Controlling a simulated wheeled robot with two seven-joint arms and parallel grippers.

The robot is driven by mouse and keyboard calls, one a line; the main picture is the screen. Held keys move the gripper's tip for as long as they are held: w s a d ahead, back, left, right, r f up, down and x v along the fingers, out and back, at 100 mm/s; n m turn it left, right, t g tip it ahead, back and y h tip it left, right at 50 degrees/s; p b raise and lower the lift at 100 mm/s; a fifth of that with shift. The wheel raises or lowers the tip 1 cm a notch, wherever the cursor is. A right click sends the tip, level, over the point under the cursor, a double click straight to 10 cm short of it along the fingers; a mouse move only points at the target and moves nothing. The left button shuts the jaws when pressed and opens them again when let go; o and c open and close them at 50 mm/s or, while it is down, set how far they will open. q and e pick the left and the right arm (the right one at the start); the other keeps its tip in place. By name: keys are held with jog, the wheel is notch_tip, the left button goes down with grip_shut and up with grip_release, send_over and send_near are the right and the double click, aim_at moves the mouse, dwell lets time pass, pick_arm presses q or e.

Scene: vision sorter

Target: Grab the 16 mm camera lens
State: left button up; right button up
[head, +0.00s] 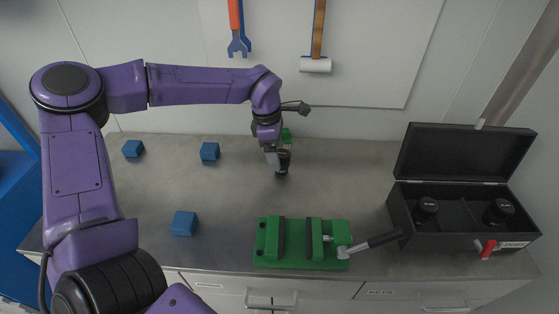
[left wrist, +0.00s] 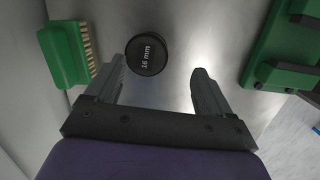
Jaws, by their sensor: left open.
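The 16 mm camera lens (left wrist: 147,54) is a black cylinder on the metal worktop. Its top, marked "16 mm", faces the left wrist camera. My left gripper (left wrist: 158,78) is open, with its two grey fingers on either side of the view and the lens between and just beyond their tips, closer to the left finger. I see no contact. In the head view my left gripper (head: 277,160) points down at the lens (head: 283,162), which is partly hidden behind it. My right gripper is not in view.
A green brush (left wrist: 64,54) lies close left of the lens in the wrist view. A green vise (head: 297,243) stands at the front. An open black case (head: 462,235) holding two dark lenses is at right. Blue cubes (head: 184,223) lie on the left. The worktop (head: 355,185) between lens and case is clear.

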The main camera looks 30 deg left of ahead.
aim_at(281, 154)
pick_arm(q)
jog(key=shift+g, duration=0.3)
jog(key=f, duration=0.1)
jog(key=w+f, duration=0.1)
jog(key=f, duration=0.1)
jog(key=w+f+p, duration=0.1)
jog(key=f, duration=0.1)
jog(key=shift+w+d+f, duration=0.25)
jog(key=shift+d, duration=0.15)
jog(key=shift+f, duration=0.2)
jog(key=shift+s+a+r, duration=0.1)
jog(key=shift+s+r, duration=0.2)
jog(key=shift+s, duration=0.1)
jog(key=shift+c, duration=0.6)
jog(key=c, duration=0.5)
jog(key=shift+w, duration=0.15)
jog(key=c, duration=0.6)
jog(key=shift+c, duration=0.2)
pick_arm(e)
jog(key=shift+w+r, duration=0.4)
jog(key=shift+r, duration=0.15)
pick_arm(q)
jog(key=shift+r, duration=0.1)
